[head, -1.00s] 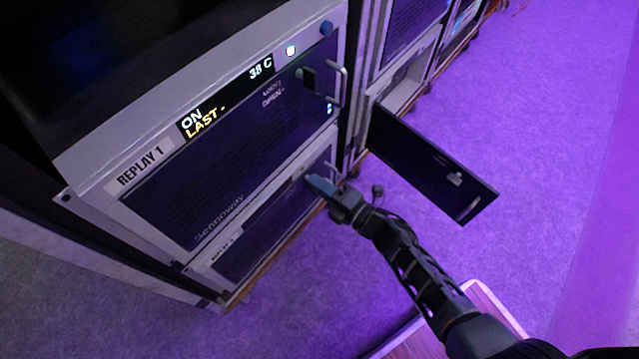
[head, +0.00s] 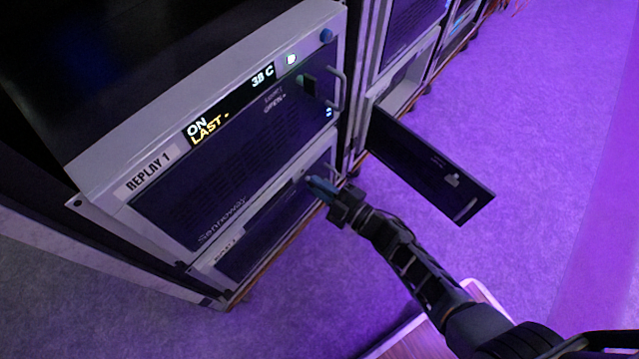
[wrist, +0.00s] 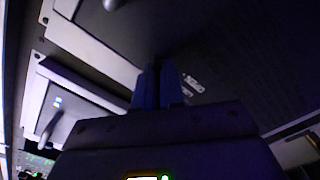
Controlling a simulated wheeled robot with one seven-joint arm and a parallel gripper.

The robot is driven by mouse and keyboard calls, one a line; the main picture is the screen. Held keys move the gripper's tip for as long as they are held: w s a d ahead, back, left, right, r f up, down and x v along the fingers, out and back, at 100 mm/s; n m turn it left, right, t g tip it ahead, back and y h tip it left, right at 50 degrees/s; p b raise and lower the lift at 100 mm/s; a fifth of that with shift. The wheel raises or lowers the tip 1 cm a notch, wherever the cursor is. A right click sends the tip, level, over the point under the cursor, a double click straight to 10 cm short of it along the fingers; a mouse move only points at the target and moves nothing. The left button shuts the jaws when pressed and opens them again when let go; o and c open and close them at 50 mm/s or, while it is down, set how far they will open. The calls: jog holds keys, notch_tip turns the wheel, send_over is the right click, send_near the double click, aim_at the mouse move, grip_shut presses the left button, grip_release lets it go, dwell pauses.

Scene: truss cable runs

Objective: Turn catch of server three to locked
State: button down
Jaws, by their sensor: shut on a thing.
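The lower server (head: 275,235) sits directly under the one labelled REPLAY 1. Its own name plate (head: 228,246) is too small to read. My gripper (head: 318,186) is at the upper right of its dark front. The blue fingers, also in the wrist view (wrist: 157,86), are closed together against this panel, shut on the catch, which they hide. White catch lettering (wrist: 193,83) shows just beside the fingers. I cannot tell which way the catch points.
The REPLAY 1 server (head: 230,150) above has its own dark catch (head: 308,86) and a handle (head: 341,90). An open dark door (head: 430,165) sticks out to the right of my gripper. Purple carpet (head: 540,130) lies clear further right.

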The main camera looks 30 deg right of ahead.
jog(key=m+p, duration=0.1)
jog(key=m, duration=0.9)
jog(key=shift+m, duration=0.3)
dwell(0.4)
jog(key=c, duration=1.2)
grip_release()
jog(key=shift+c, duration=0.2)
jog(key=shift+p, duration=0.3)
jog(key=p+v, duration=0.1)
jog(key=v, duration=0.7)
